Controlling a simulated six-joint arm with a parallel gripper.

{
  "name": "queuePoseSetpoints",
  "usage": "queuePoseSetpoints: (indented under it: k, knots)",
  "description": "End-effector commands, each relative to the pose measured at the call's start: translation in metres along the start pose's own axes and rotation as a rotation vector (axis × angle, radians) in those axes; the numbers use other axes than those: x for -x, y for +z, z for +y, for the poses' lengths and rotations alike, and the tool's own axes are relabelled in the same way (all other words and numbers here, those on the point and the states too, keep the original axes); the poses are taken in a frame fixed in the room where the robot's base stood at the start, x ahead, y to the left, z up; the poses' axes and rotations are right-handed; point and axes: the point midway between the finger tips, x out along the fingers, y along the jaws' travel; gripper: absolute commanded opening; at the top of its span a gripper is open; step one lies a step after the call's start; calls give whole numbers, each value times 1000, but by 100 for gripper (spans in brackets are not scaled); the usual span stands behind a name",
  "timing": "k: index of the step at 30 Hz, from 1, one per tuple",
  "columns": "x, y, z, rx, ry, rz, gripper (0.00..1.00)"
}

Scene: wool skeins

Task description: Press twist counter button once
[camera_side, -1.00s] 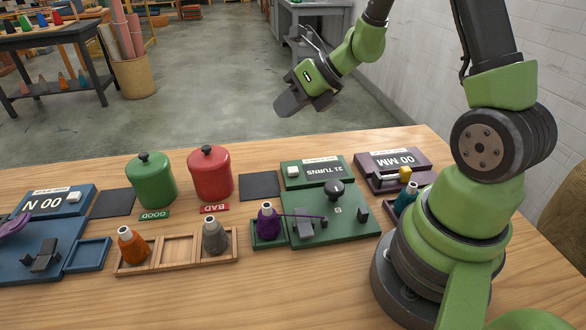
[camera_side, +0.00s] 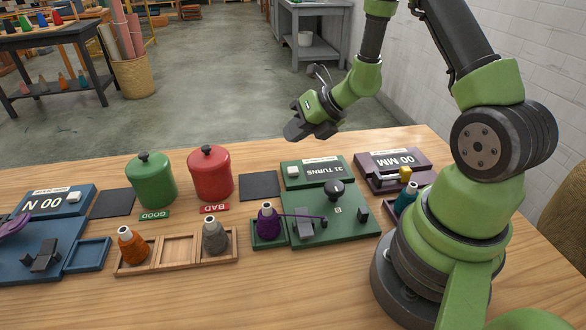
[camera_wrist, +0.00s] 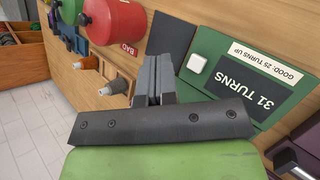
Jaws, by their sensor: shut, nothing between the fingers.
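The green twist counter (camera_side: 330,218) stands on the table, and its display (camera_side: 324,171) reads 31 TURNS. Its white square button (camera_side: 293,170) is at the left of the display. In the wrist view the button (camera_wrist: 197,64) shows just right of my fingertips, uncovered. A purple skein (camera_side: 268,222) sits in the tray at the counter's left, with its yarn running across to the counter. My gripper (camera_side: 298,132) is shut and empty, in the air above and behind the counter, apart from the button. In the wrist view its fingers (camera_wrist: 154,75) are together.
A red BAD canister (camera_side: 210,175) and a green GOOD canister (camera_side: 151,182) stand left of the counter. A dark flat pad (camera_side: 259,186) lies between the red canister and the counter. A purple-brown 00 MM device (camera_side: 392,165) is at the right.

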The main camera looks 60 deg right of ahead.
Motion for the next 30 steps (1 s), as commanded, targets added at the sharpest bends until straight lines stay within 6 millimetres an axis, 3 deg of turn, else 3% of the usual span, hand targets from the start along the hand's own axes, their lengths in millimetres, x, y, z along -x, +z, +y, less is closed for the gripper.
queuePoseSetpoints:
  k: [12,30]
  knots:
    - [-33,-24,-24,0,0,1,0]
    - [-36,-26,-26,1,0,-1,0]
